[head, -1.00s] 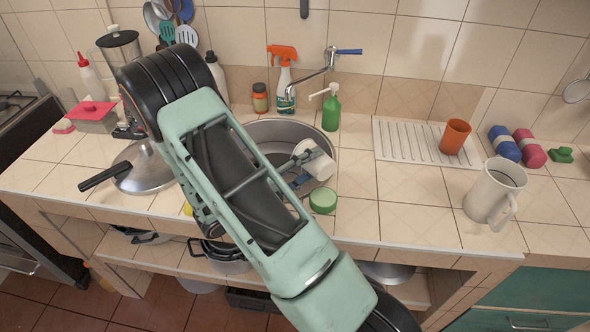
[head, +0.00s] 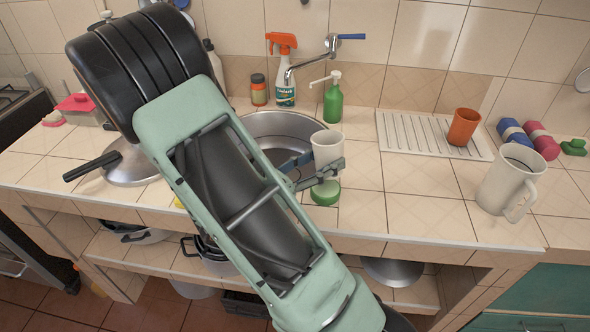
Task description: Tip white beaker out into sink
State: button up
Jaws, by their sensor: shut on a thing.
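The white beaker (head: 326,146) is upright in the head view, at the right rim of the round metal sink (head: 277,124). My gripper (head: 324,174) is shut on the beaker's lower part. The beaker's inside is mostly hidden, so I cannot tell whether anything is in it. My arm covers the left part of the sink. The metal tap (head: 308,67) with a blue lever stands behind the sink.
A green round item (head: 325,193) lies just below the gripper. A green pump bottle (head: 333,98) and orange-topped spray bottle (head: 284,75) stand behind. To the right are a drainboard (head: 410,133), orange cup (head: 463,126) and large white pitcher (head: 509,180).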

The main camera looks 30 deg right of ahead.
jog(key=shift+s+d+r+m, duration=0.1)
jog(key=shift+s+r+m, duration=0.2)
jog(key=shift+m, duration=0.25)
jog(key=shift+s+r+m, duration=0.15)
jog(key=shift+s+m, duration=0.15)
jog(key=shift+m, duration=0.25)
jog(key=shift+r, duration=0.15)
notch_tip(320, 180, up, 5)
jog(key=p, duration=0.5)
